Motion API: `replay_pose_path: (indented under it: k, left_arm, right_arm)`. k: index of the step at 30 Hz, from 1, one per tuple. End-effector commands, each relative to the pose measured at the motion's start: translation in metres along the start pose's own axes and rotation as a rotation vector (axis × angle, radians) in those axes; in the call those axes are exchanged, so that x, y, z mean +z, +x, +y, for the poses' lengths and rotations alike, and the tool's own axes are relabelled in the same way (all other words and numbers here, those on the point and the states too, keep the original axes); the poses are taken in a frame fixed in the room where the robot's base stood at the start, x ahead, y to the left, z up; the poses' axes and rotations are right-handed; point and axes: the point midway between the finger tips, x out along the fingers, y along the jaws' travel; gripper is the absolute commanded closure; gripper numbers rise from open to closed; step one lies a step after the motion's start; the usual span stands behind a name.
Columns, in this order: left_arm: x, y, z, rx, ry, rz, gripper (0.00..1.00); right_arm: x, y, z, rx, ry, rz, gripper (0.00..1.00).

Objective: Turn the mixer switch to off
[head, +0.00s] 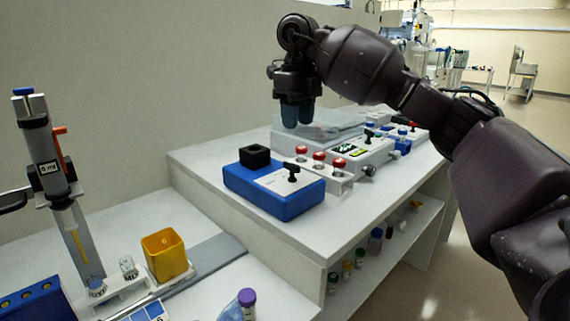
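The mixer (262,203) is a blue box with a black cup (254,157) on top, standing on the white bench. A pale panel covers the top beside the cup. A small black switch (291,173) stands up from this panel; its on/off marks are too small to read. My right gripper (298,117) points down above and behind the mixer, clear of the switch. Its two blue-tipped fingers look side by side with no clear gap, and nothing shows between them. My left gripper is not in view.
A white block with red knobs (319,158) stands close right of the mixer. A grey-white device (350,153) with a green display lies behind it. A lower bench at left holds a pipette stand (47,160), a yellow bin (165,255) and a purple-capped tube (247,300).

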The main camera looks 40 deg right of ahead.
Motion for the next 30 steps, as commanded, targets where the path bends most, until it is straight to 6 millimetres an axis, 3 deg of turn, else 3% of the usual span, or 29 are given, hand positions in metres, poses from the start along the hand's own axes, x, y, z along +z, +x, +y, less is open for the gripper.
replay_pose_path:
  k: [6,15,21,30]
  left_arm:
    - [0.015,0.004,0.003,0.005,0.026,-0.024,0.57]
    - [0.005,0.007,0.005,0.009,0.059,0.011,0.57]
    - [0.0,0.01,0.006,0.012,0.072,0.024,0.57]
    - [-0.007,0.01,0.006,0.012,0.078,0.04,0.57]
  right_arm:
    - [0.002,0.04,0.001,0.002,-0.003,0.016,0.62]
    - [0.001,0.086,0.001,0.002,-0.003,0.011,0.62]
    - [0.0,0.102,0.001,0.003,-0.003,0.006,0.62]
    - [0.0,0.106,0.001,0.002,-0.003,0.002,0.62]
